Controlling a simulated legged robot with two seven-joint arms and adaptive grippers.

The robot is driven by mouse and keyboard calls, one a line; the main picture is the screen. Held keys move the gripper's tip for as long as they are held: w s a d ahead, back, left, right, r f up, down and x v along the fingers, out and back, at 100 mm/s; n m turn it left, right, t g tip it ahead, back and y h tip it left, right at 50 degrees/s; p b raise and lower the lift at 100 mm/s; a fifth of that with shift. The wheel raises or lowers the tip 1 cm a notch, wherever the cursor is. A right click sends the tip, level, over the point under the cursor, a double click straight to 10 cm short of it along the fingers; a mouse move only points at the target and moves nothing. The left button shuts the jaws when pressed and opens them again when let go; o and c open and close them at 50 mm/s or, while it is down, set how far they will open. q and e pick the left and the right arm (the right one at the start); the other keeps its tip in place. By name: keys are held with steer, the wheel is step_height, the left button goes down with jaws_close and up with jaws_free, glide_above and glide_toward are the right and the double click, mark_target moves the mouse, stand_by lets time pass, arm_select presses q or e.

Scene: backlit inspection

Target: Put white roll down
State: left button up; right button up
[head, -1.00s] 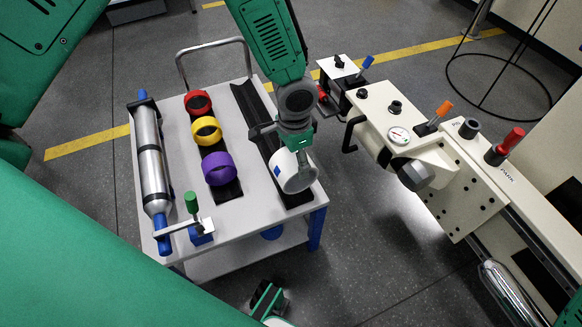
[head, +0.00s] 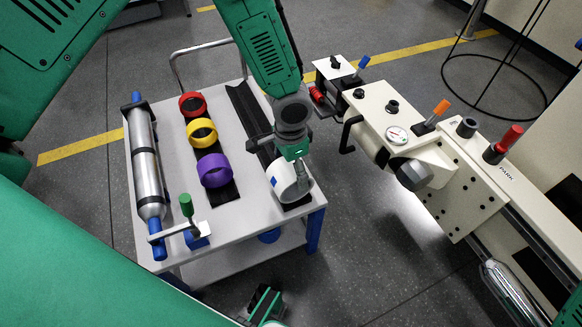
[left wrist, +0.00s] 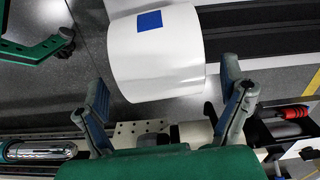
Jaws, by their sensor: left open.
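The white roll (head: 282,182) with a blue square patch stands at the near end of the black strip on the cart's right side. It appears to rest on the strip, though the contact is partly hidden. My left gripper (head: 285,160) is open around the roll from above. In the left wrist view the roll (left wrist: 157,60) lies between and beyond the spread fingers (left wrist: 165,75), with a gap visible on the left. My right gripper (head: 265,304) is low at the bottom of the head view, in front of the cart; its opening is unclear.
The cart top (head: 232,222) also holds red (head: 192,104), yellow (head: 201,132) and purple (head: 214,170) rings on a black strip, and a silver roller (head: 147,165) at left. A cream machine (head: 400,130) with levers and a gauge stands close on the right.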

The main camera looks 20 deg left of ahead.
arm_select(q)
step_height(320, 180, up, 11)
steer(key=p, duration=0.4)
steer(key=s+f+n+h, duration=0.25)
steer(key=s+f, duration=0.65)
steer(key=s, duration=0.5)
steer(key=s+a+f+n+y, duration=0.2)
steer(key=s+a+f+n, duration=0.1)
steer(key=s+a, duration=0.5)
steer(key=s+n, duration=0.1)
steer(key=s, duration=0.1)
steer(key=shift+s+t+y, duration=0.3)
steer(key=shift+s+y, duration=0.05)
steer(key=shift+s, duration=0.05)
